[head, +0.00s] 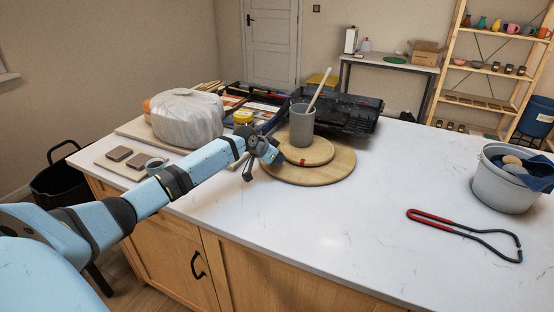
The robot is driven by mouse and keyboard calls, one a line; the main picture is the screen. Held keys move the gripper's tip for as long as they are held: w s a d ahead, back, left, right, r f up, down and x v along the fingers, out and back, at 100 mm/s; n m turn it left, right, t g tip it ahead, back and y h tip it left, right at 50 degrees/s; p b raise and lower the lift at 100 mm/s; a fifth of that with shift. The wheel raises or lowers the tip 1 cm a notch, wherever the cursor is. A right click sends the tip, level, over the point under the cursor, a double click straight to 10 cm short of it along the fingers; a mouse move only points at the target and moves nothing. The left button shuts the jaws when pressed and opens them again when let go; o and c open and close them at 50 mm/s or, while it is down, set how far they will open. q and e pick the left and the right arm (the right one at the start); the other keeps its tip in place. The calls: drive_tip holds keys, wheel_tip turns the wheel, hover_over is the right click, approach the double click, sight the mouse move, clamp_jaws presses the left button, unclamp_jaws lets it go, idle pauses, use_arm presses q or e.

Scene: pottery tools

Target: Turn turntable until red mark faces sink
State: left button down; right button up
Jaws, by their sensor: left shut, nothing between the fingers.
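The turntable (335,167) is a round wooden disc on the white worktop, with a smaller wooden disc (318,153) on top. A small red mark (303,162) shows on the smaller disc's near edge, facing my side. I do not recognise a sink in this view. My right gripper is not in view.
A plastic-covered lump (187,117) and a board with small brown blocks (119,154) lie left. A black case (343,112) stands behind the cup. A grey bucket (497,186) and a red-handled wire tool (440,220) are right. The worktop's front middle is clear.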

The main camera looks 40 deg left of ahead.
use_arm(q)
drive_tip(key=shift+w+f, duration=0.1)
drive_tip(key=shift+f, duration=0.25)
drive_tip(key=shift+w+d+b, duration=0.2)
drive_tip(key=shift+w+b, duration=0.65)
drive_tip(key=shift+w+a+b, duration=0.1)
drive_tip(key=shift+a+b, duration=0.55)
drive_tip(key=shift+b, duration=0.6)
drive_tip(key=shift+w+a+r+p, duration=0.1)
drive_tip(key=shift+a+r+p, duration=0.15)
drive_tip(key=shift+p, duration=0.3)
drive_tip(key=shift+w+a, duration=0.1)
drive_tip(key=shift+a, duration=0.15)
drive_tip(key=shift+w+a, duration=0.1)
drive_tip(key=shift+a, duration=0.05)
drive_tip(key=shift+f, duration=0.1)
drive_tip(key=shift+a, duration=0.1)
